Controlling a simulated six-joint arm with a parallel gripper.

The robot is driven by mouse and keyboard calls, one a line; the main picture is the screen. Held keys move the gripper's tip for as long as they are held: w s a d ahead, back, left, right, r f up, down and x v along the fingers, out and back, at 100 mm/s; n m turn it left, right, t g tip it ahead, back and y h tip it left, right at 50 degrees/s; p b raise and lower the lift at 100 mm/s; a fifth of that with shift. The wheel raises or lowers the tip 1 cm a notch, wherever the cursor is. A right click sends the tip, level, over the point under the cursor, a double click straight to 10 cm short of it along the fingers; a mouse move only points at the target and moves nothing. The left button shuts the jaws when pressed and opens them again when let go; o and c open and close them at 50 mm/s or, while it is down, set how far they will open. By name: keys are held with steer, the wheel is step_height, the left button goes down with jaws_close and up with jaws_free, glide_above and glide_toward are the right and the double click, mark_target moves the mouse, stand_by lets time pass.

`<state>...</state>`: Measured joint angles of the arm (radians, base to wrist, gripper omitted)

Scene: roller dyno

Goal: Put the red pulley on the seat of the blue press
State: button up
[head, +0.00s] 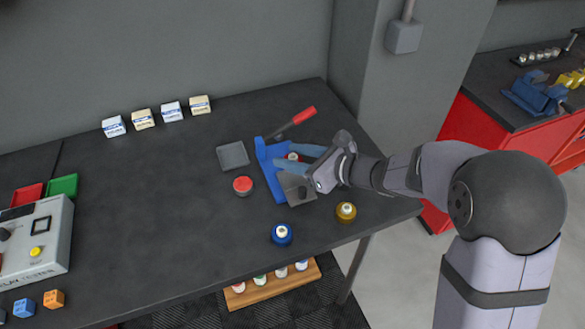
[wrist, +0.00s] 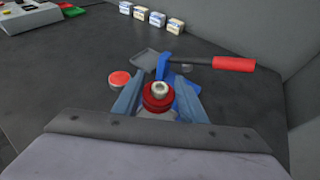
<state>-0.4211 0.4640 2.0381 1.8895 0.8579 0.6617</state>
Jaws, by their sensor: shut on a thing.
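The red pulley (wrist: 157,100), with a pale metal hub, is between the two blue-grey fingers of my gripper (wrist: 160,82) in the wrist view. My gripper (head: 289,157) is shut on it, and only a small part of the pulley (head: 293,156) shows in the head view. The blue press (head: 268,176) stands at the right of the dark table, with a red-handled lever (head: 303,116) at its back. My gripper is over or beside the press. The pulley hides part of the press in the wrist view, and the seat cannot be made out clearly.
A blue pulley (head: 282,234) and a yellow pulley (head: 346,211) stand near the front edge. A red-topped round tin (head: 243,186) and a grey square tray (head: 232,155) are left of the press. Small boxes (head: 143,119) line the back. The table's middle is clear.

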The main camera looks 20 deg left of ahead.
mark_target(293, 179)
steer(key=shift+f, duration=2.3)
steer(key=shift+f, duration=0.2)
steer(key=o, duration=1.1)
steer(key=shift+r, duration=0.2)
steer(key=shift+d, duration=0.15)
steer(key=b+v, duration=0.1)
steer(key=v, duration=1)
steer(key=shift+s+d+r, duration=0.15)
steer(key=shift+d, duration=0.2)
